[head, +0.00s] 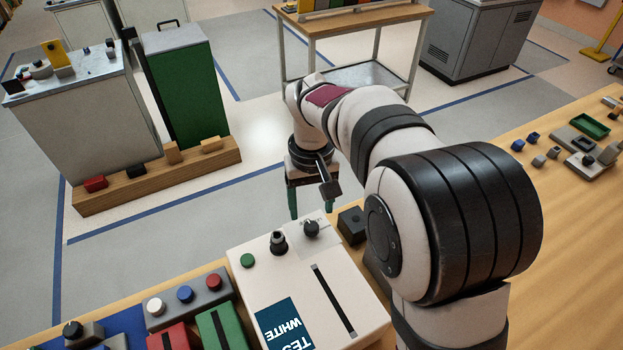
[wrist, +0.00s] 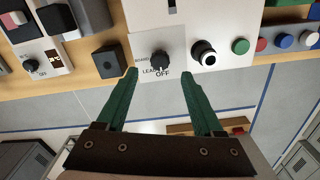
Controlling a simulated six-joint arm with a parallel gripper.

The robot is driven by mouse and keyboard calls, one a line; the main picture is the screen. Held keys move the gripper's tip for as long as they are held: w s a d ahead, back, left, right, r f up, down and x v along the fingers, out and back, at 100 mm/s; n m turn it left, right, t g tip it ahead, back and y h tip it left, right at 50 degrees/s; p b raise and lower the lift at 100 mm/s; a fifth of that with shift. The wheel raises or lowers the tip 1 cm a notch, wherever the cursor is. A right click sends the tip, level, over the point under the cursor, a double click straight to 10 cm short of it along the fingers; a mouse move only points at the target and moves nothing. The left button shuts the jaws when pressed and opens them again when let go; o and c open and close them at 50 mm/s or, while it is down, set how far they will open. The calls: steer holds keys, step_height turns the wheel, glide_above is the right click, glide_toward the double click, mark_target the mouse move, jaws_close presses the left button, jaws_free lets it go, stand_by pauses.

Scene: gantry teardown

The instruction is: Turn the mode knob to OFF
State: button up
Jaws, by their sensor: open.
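The mode knob (head: 311,229) is a small black dial on a pale label plate near the far edge of the white test box (head: 245,292). My gripper (wrist: 158,74) has two green fingers, open and empty. In the wrist view the fingertips lie on either side of the knob's column, apart from it. In the head view my gripper (head: 311,208) is just beyond the box's far edge.
A black-and-silver round control (wrist: 204,53) and a green button (head: 247,260) sit beside the knob. A black block (head: 353,225) stands close on its other side. Another dial with an OFF label (wrist: 30,66) is at the wrist view's far left.

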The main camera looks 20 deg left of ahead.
mark_target(315, 228)
step_height(315, 228, up, 10)
steer(key=shift+f, duration=0.1)
steer(key=s+d+m+y, duration=0.1)
steer(key=s+d+m, duration=0.6)
steer(key=s+d, duration=0.65)
steer(key=s+d+f+m, duration=0.4)
steer(key=s+f, duration=0.3)
steer(key=s, duration=0.2)
steer(key=shift+s+d+m+y, duration=0.35)
steer(key=shift+d+m+y, duration=0.05)
steer(key=shift+d, duration=0.45)
stand_by(2.1)
